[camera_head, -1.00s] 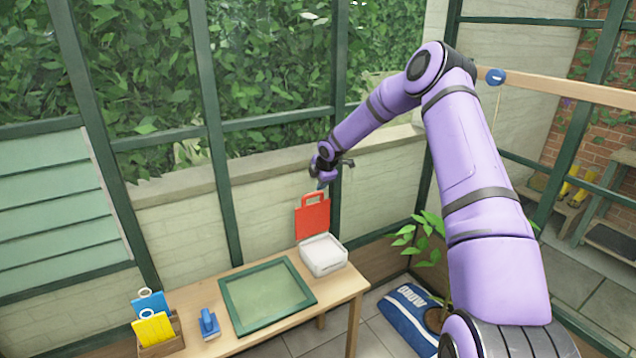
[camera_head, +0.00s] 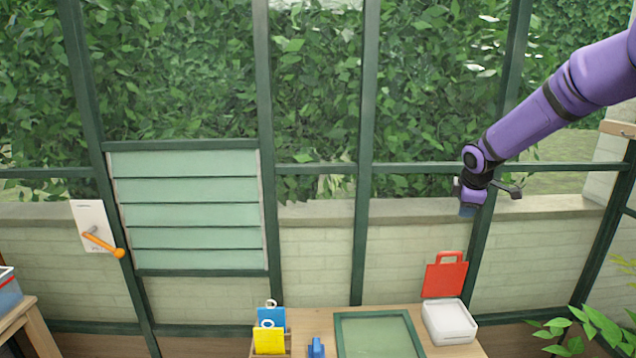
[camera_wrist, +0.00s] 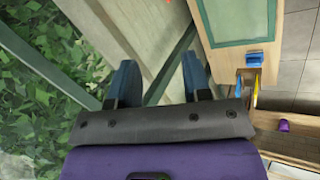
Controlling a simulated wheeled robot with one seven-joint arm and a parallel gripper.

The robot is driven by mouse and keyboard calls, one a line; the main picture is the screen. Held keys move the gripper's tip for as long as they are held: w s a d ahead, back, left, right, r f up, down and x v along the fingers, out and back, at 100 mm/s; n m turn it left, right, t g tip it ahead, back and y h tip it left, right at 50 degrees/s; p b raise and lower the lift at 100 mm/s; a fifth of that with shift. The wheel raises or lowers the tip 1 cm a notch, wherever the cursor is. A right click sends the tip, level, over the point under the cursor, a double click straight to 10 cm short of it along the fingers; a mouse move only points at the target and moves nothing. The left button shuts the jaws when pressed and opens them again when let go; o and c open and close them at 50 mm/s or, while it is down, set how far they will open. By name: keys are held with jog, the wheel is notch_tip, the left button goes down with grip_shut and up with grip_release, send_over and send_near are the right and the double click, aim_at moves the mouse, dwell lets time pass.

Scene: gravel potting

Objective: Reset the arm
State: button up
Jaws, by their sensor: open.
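My gripper (camera_head: 467,210) is at the right in the head view, at the end of my purple arm, in front of the window frame and low wall. It is raised above the table and apart from everything on it. In the wrist view my gripper (camera_wrist: 158,82) shows two blue fingers set apart, with nothing between them. Behind the fingers are a green window bar and the pale wall.
The wooden table (camera_head: 300,323) holds a green-framed panel (camera_head: 378,335), a white box (camera_head: 449,322), a blue tool (camera_head: 315,348) and a holder with blue and yellow cards (camera_head: 270,340). An orange-handled crank (camera_head: 103,242) is at the left.

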jog(key=s+a+r+m+h, duration=0.1)
jog(key=s+a+r+m, duration=0.25)
jog(key=s+r, duration=0.65)
jog(key=s+a+r+m, duration=0.3)
jog(key=s+r+m, duration=0.15)
jog(key=s, duration=0.85)
jog(key=s+a+m+y, duration=0.2)
jog(key=s+m, duration=0.4)
jog(key=s, duration=1.7)
jog(key=shift+a+r+y, duration=0.2)
jog(key=shift+a+y, duration=0.1)
jog(key=shift+a, duration=0.4)
